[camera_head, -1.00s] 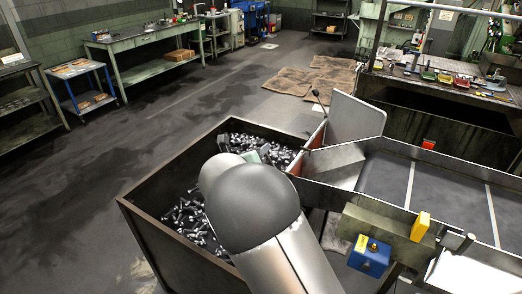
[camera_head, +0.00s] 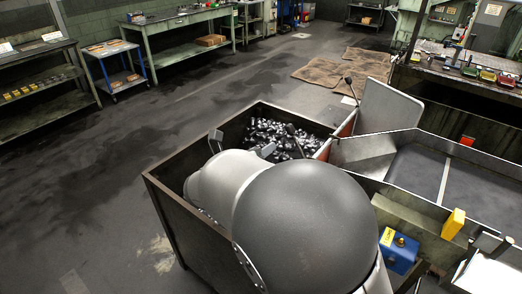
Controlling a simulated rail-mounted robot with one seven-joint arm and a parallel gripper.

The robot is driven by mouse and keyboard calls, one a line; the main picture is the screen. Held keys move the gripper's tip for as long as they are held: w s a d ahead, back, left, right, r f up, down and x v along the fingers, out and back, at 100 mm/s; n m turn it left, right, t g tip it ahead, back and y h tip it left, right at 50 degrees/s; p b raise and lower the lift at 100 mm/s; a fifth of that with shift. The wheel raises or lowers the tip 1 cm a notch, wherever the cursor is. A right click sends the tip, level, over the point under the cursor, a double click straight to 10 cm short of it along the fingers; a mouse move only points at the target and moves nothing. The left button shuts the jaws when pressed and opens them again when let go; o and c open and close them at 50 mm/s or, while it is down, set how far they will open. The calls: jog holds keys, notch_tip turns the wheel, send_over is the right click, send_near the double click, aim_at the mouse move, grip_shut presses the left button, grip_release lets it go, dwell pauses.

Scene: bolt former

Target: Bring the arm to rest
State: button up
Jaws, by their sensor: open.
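My gripper (camera_head: 240,145) shows only in part, as two grey finger pieces set apart beyond my rounded grey arm link. It is open, and I see nothing between the fingers. It appears over the dark metal bin (camera_head: 189,223), in front of the bolts as I see them. My arm covers the near right part of the bin and hides the gripper's body.
Many loose bolts (camera_head: 285,133) lie in the bin. A metal chute with a dark belt (camera_head: 415,175) adjoins it on the right, with a blue box (camera_head: 398,256) and a yellow block (camera_head: 452,224) beside it. The floor on the left is clear up to the blue cart (camera_head: 127,80).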

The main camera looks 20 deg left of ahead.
jog(key=s+d+f+m+g+h, duration=0.15)
jog(key=d+m+g, duration=0.35)
jog(key=d+m, duration=0.7)
jog(key=s+d+f+m+g+h, duration=0.1)
jog(key=s+d+m+g+h, duration=0.3)
jog(key=d, duration=1.3)
jog(key=s+d+f+m+g+y, duration=0.1)
jog(key=s+d+m+g+y, duration=0.2)
jog(key=s+m, duration=0.5)
jog(key=s+d+f+m+g+y, duration=0.2)
jog(key=s+d+m+y, duration=0.3)
jog(key=m, duration=1.1)
jog(key=s+d+g, duration=0.1)
jog(key=s+d, duration=0.1)
jog(key=s, duration=0.2)
jog(key=shift+s+f+m, duration=0.15)
jog(key=shift+f+m, duration=0.1)
jog(key=shift+m, duration=0.05)
